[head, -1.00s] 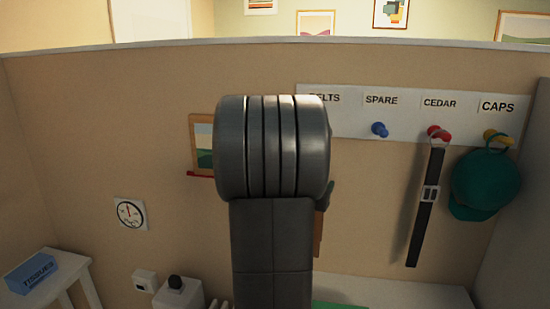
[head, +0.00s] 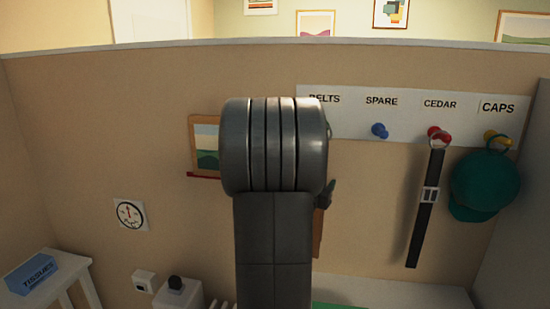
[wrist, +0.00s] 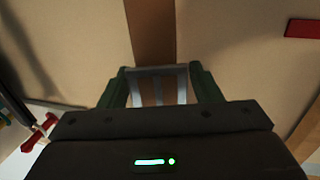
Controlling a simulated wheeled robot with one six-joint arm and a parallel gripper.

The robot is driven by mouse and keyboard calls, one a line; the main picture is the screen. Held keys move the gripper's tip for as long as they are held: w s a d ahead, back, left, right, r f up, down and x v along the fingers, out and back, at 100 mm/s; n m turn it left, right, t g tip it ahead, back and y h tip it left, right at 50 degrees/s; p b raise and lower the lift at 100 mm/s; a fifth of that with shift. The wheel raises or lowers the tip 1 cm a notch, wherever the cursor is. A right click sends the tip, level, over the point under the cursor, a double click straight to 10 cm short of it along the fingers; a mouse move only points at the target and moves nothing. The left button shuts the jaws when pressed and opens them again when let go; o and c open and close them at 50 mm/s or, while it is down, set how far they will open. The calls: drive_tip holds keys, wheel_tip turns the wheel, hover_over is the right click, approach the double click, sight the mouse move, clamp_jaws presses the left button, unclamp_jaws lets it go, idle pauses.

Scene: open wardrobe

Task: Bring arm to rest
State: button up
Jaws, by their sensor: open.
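My arm (head: 273,230) stands upright in the middle of the head view and hides most of my gripper; a small dark part shows at its right edge. In the wrist view my gripper (wrist: 160,72) is open, with its dark green fingers on either side of a grey metal buckle (wrist: 158,72). A brown strap (wrist: 151,35) runs from the buckle to the top of that view. A brown strip (head: 318,235) shows beside my arm in the head view. The peg under the BELTS label is hidden by my arm, so I cannot tell how the strap hangs.
A white label board (head: 350,122) carries a blue peg (head: 380,130), a black belt (head: 426,210) on the red peg and a green cap (head: 485,183) on the yellow peg. A framed picture (head: 205,140) hangs left of my arm. A tissue box (head: 32,274) stands lower left.

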drive_tip(key=b+v, duration=0.1)
drive_tip(key=v, duration=1.1)
drive_tip(key=p+x, duration=0.2)
drive_tip(key=x, duration=1.1)
drive_tip(key=s+a+r, duration=0.2)
drive_tip(key=s, duration=0.9)
drive_tip(key=shift+s+p, duration=0.2)
drive_tip(key=shift+p, duration=0.15)
